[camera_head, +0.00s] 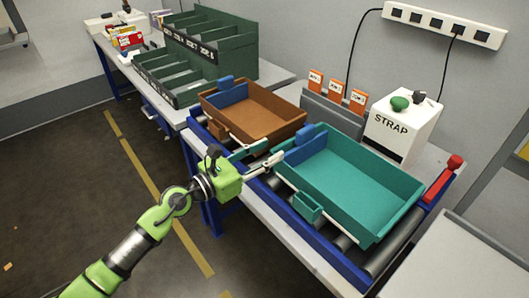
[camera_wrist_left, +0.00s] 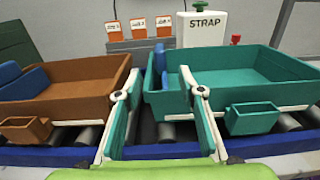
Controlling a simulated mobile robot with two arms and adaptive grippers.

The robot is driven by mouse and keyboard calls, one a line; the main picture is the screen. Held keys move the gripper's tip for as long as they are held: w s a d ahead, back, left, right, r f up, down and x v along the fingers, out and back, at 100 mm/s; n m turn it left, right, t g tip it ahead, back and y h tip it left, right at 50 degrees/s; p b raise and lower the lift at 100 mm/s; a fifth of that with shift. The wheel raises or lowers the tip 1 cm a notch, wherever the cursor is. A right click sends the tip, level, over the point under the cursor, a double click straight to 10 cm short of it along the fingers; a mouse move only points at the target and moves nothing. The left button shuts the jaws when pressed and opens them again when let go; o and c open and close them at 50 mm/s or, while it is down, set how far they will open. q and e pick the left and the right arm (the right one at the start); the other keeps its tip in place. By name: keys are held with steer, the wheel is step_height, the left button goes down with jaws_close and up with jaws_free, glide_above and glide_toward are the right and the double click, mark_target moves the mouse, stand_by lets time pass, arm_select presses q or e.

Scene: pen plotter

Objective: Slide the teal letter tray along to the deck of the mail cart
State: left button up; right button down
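The teal letter tray (camera_head: 350,185) sits on a roller conveyor, with a blue block at its left end and a small teal box on its near side. It also shows in the left wrist view (camera_wrist_left: 240,92). My left gripper (camera_head: 272,151) is open at the tray's left end, by the gap between it and the brown tray. In the left wrist view its fingers (camera_wrist_left: 159,72) are spread, the right one in front of the teal tray's near wall; contact cannot be told. A pale grey flat surface (camera_head: 462,262) at bottom right may be the cart deck. My right gripper is not in view.
The brown tray (camera_head: 262,112) stands just left of the teal one. A blue rail (camera_head: 310,238) runs along the conveyor's front. A red-ended lever (camera_head: 443,180) stands at the right end. The white STRAP box (camera_head: 402,128) and orange cards (camera_head: 336,89) are behind.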

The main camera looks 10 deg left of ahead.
mark_target(297, 135)
arm_select(q)
steer(key=x, duration=1.4)
steer(key=shift+a, duration=0.1)
jaws_close()
